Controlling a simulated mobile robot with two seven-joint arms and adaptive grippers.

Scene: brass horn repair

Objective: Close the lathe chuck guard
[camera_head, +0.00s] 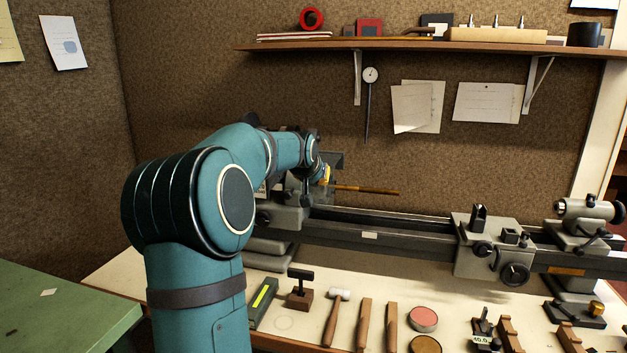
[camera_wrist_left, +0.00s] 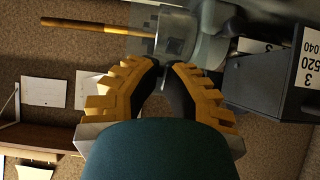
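The chuck guard (camera_wrist_left: 178,22) looks like a clear, curved shield at the chuck in the left wrist view, just beyond my fingertips. In the head view my arm hides most of the chuck area, so I cannot tell the guard's exact angle. My left gripper (camera_wrist_left: 163,68) has its yellow-padded fingers converging, tips nearly together, with nothing seen held between them. Whether the tips touch the guard is unclear. In the head view the left gripper (camera_head: 325,175) is at the lathe headstock (camera_head: 285,215), mostly hidden. My right gripper is out of view.
A brass rod (camera_head: 365,190) sticks out from the chuck over the lathe bed (camera_head: 400,239). The carriage (camera_head: 490,245) and tailstock (camera_head: 585,215) are to the right. Hand tools, including a mallet (camera_head: 336,315), lie on the front bench. A shelf (camera_head: 420,43) hangs above.

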